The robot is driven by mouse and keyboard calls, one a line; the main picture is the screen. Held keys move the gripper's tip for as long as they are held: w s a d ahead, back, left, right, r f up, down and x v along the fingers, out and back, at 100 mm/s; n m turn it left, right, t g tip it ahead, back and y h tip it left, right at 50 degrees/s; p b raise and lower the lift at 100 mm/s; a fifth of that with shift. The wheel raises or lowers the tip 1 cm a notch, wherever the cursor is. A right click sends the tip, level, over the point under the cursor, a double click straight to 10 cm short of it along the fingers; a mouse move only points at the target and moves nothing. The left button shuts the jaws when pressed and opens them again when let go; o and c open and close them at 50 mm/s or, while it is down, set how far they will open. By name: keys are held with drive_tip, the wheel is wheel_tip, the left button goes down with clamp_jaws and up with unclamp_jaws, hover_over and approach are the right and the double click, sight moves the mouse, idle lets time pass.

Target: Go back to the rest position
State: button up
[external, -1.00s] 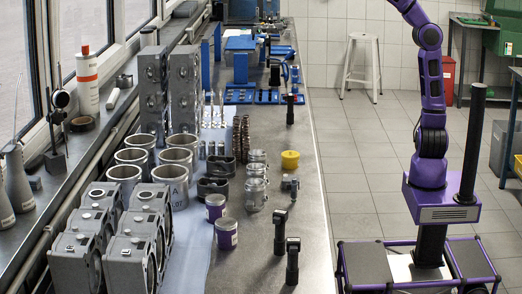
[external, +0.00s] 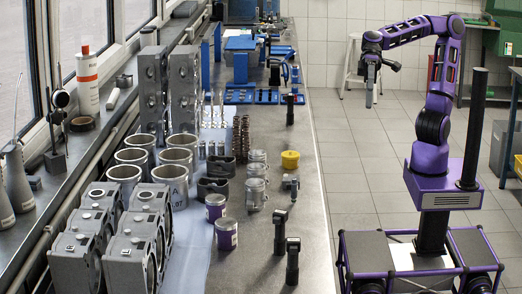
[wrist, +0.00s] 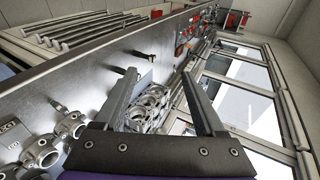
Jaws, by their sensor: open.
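My purple arm (external: 434,125) stands on its wheeled base to the right of the long workbench. Its upper link reaches left, and my gripper (external: 370,98) hangs down at its end over the floor aisle, beyond the bench's right edge. In the wrist view my gripper (wrist: 165,95) shows two grey fingers spread apart with nothing between them. The bench and its metal parts lie beyond the fingers there.
The bench (external: 285,190) carries engine blocks (external: 135,240), cylinder liners (external: 172,187), springs, jars, a yellow cap (external: 290,160) and dark upright tools (external: 292,262). A white stool (external: 352,70) stands behind my gripper. The tiled floor (external: 350,150) between bench and base is clear.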

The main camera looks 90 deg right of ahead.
drive_tip(key=s+d+f+n+h, duration=0.1)
drive_tip(key=s+d+f+h, duration=0.25)
drive_tip(key=d+f, duration=0.2)
drive_tip(key=d+f+t+h, duration=0.3)
drive_tip(key=d+h, duration=0.6)
drive_tip(key=d, duration=0.7)
drive_tip(key=shift+w+f+n, duration=0.3)
drive_tip(key=shift+f, duration=0.75)
